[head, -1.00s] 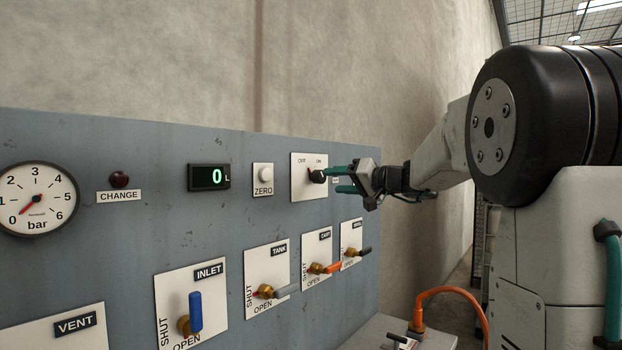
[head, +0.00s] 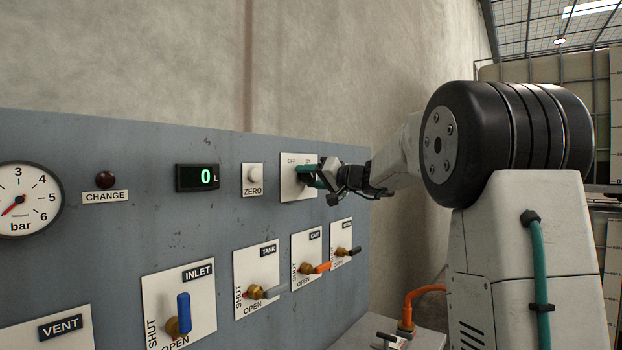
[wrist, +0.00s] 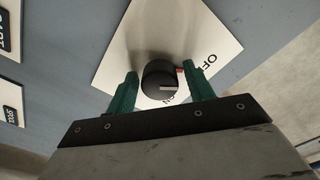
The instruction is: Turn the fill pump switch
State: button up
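The fill pump switch is a black round knob (wrist: 158,80) on a white plate (head: 290,187) marked OFF and ON, at the upper right of the panel. In the wrist view a pale line shows on the knob's face, and a small red mark shows at its edge toward OFF. My gripper (wrist: 160,70) has its teal fingers on either side of the knob, open, with narrow gaps showing.
Valve handles for INLET (head: 184,313), TANK (head: 272,291) and others stick out below the switch. A ZERO button (head: 253,173), a display reading 0 L (head: 205,177) and a bar gauge (head: 22,203) are to the left. An orange cable (head: 418,292) rises below my arm.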

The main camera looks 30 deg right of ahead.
jog(key=c, duration=0.8)
jog(key=shift+o, duration=0.2)
jog(key=shift+m, duration=0.5)
jog(key=m, duration=0.2)
jog(key=shift+m, duration=0.4)
jog(key=m, duration=0.3)
jog(key=shift+m, duration=0.4)
jog(key=m, duration=0.6)
jog(key=shift+f, duration=0.1)
jog(key=shift+m, duration=0.3)
jog(key=o, duration=1)
